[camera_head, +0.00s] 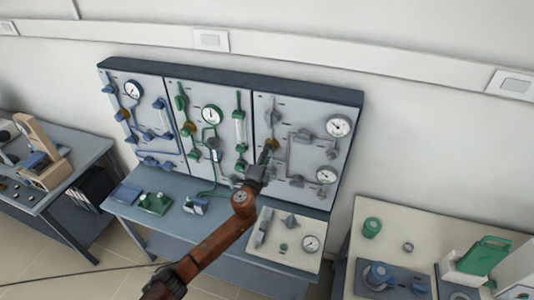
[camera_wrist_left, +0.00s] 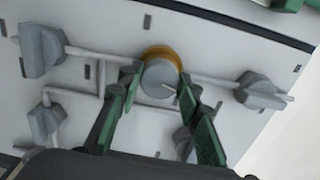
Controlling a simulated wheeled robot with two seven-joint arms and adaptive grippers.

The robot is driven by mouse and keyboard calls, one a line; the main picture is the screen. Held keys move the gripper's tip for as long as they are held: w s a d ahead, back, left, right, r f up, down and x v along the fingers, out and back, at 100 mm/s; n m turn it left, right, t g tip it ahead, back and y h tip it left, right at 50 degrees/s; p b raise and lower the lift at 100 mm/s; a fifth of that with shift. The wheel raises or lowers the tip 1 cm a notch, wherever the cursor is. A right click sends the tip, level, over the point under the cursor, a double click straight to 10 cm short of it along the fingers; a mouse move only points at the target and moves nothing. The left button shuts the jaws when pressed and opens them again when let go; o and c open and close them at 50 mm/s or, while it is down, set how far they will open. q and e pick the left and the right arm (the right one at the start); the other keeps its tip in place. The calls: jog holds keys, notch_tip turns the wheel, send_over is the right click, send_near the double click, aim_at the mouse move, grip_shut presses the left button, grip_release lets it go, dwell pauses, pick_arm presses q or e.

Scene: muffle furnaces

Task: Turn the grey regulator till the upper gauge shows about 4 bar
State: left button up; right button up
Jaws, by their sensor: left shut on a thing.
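The grey regulator (camera_wrist_left: 160,77) is a round knob with a brass ring behind it and a pale mark on its face. It is on the right-hand panel, and its brass part shows in the head view (camera_head: 272,145). My left gripper (camera_wrist_left: 159,88) has its green-padded fingers on either side of the knob and is shut on it. In the head view the gripper (camera_head: 265,158) reaches the panel's left part and partly covers the regulator. The upper gauge (camera_head: 338,126) is a white dial at the panel's upper right; its reading is too small to tell. My right gripper is not in view.
Grey valve handles (camera_wrist_left: 260,92) and pipes surround the regulator. A lower gauge (camera_head: 326,175) sits below the upper one. Blue and green panels (camera_head: 212,115) are to the left. A board with a loose gauge (camera_head: 310,243) lies on the bench below.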

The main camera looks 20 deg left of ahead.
pick_arm(q)
jog(key=shift+d+f+m, duration=0.1)
jog(key=shift+m, duration=0.4)
jog(key=o, duration=1.2)
jog(key=shift+c, duration=0.2)
jog(key=s, duration=1.2)
jog(key=shift+a, duration=0.25)
